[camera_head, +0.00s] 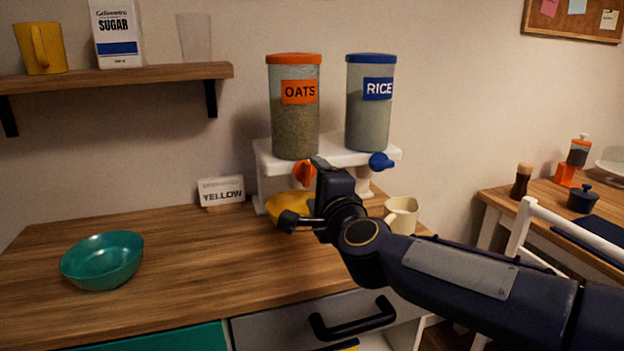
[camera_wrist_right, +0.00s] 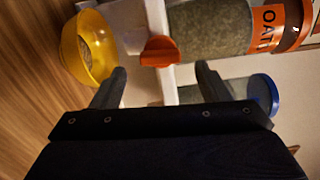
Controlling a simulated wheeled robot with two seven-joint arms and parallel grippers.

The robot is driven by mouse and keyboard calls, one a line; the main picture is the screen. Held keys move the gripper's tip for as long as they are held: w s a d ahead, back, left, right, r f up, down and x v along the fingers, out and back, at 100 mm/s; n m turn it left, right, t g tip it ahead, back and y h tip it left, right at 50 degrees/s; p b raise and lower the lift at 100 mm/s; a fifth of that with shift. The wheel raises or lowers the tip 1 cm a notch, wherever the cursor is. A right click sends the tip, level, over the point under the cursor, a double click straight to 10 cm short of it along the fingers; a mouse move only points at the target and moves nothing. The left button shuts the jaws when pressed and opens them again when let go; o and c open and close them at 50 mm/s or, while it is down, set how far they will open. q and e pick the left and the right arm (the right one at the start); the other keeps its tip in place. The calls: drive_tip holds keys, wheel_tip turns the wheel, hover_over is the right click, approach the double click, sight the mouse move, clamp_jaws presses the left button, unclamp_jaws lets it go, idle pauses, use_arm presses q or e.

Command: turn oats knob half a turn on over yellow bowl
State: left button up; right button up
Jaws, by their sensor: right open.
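The oats dispenser (camera_head: 295,118), a clear cylinder with an orange lid and OATS label, stands on a white stand (camera_head: 266,158). Its orange knob (camera_head: 304,173) shows just beyond my right gripper. The yellow bowl (camera_head: 284,208) sits below it, partly hidden by my gripper. In the right wrist view the knob (camera_wrist_right: 159,51) lies ahead of and between the open fingers of my right gripper (camera_wrist_right: 158,82), apart from them. The yellow bowl (camera_wrist_right: 72,50) shows there at the left, with something pale brown inside. My left gripper is not in view.
The rice dispenser (camera_head: 368,115) with a blue knob (camera_head: 381,161) stands to the right. A cream mug (camera_head: 401,214) is close beside my right arm. A teal bowl (camera_head: 103,260) and a YELLOW card (camera_head: 221,191) are at the left. The counter's middle is clear.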

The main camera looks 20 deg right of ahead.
drive_tip(key=s, duration=0.4)
drive_tip(key=shift+s, duration=0.3)
